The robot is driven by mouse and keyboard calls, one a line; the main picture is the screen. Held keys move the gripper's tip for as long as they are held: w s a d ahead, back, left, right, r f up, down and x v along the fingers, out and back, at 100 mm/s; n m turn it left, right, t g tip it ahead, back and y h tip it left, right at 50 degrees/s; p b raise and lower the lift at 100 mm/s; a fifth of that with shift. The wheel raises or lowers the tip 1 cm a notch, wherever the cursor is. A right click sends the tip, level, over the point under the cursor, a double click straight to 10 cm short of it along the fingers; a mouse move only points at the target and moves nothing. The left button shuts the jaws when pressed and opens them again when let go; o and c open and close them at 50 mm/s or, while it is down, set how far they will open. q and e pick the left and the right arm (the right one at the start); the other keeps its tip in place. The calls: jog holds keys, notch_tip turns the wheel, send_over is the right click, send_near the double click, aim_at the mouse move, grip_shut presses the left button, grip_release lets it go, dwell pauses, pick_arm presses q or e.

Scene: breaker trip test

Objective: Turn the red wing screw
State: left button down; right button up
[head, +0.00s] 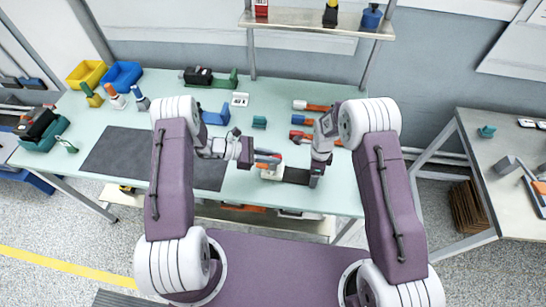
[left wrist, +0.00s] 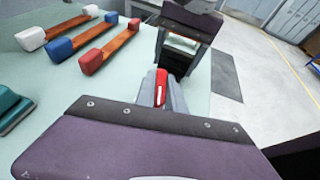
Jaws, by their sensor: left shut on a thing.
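The red wing screw (left wrist: 161,86) sits between the fingers of my left gripper (left wrist: 160,95) in the left wrist view. The gripper is shut on it, and the fingers hide part of it. In the head view my left gripper (head: 268,157) is over the left, pale end of a small breaker unit (head: 272,173) near the table's front edge. The unit has a dark part (head: 296,175) on its right. My right gripper (head: 316,178) points down at the right end of this dark part. Its fingers are too small to tell whether they are open.
Several bars with red, blue and white ends (left wrist: 96,61) lie beside the work spot. A dark mat (head: 120,155) covers the table's left part. Yellow (head: 87,73) and blue (head: 122,75) bins stand at the back left. A shelf (head: 310,22) spans above the table's back.

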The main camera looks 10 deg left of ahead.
pick_arm(q)
jog(key=n+t+y, duration=0.1)
jog(key=n+t, duration=0.2)
jog(key=n+t+y, duration=0.2)
jog(key=n+t, duration=0.1)
jog(key=shift+s+d, duration=0.1)
jog(key=shift+d, duration=0.05)
jog(key=shift+n+t+y, duration=1.6)
jog(key=shift+n+y, duration=0.6)
jog(key=shift+y, duration=0.1)
jog(key=c, duration=1.4)
grip_release()
jog(key=shift+a+r, duration=0.1)
jog(key=shift+a, duration=0.1)
notch_tip(320, 180, up, 10)
jog(key=shift+f, duration=0.1)
